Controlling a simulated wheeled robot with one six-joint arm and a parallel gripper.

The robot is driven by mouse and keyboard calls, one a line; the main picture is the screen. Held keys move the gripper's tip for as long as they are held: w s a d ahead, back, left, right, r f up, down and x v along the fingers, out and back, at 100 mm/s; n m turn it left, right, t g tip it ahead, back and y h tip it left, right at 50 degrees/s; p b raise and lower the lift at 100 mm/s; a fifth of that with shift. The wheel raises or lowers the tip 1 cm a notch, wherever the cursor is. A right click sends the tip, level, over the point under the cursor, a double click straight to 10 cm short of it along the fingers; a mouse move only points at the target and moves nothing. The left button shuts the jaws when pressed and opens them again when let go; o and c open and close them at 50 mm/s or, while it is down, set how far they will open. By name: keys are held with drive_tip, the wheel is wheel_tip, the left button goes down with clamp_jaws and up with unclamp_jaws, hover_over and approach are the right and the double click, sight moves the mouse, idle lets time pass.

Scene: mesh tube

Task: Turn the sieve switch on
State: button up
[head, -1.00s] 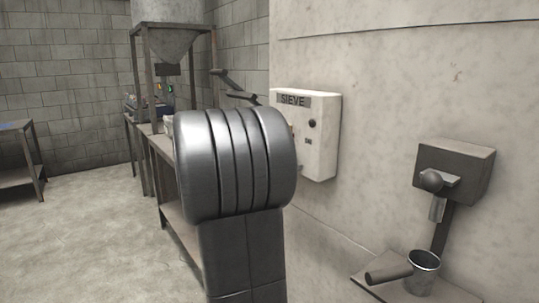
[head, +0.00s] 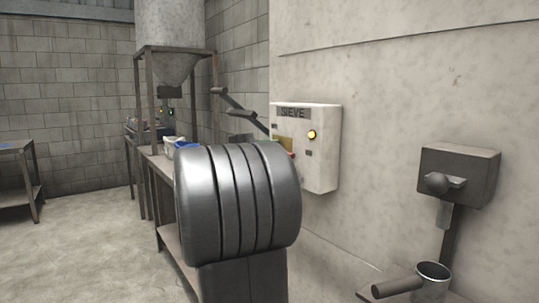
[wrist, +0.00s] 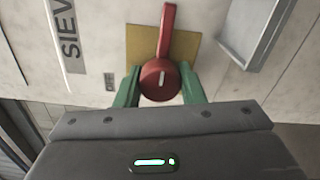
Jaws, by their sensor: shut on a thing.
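The white sieve box (head: 320,170) labelled SIEVE hangs on the pale wall at the centre of the head view. In the head view, my arm hides the gripper and most of the switch.
A dark wall-mounted unit (head: 460,175) with a metal cup (head: 432,282) below it is at right. A hopper (head: 172,70) on a frame and a long bench stand behind my arm at left. The floor (head: 80,245) at left is clear.

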drive_tip(key=o, duration=1)
drive_tip(key=p+v, duration=0.2)
drive_tip(key=v, duration=1.2)
drive_tip(key=shift+d, duration=0.1)
drive_tip(key=b+x, duration=0.2)
drive_tip(key=x, duration=1.2)
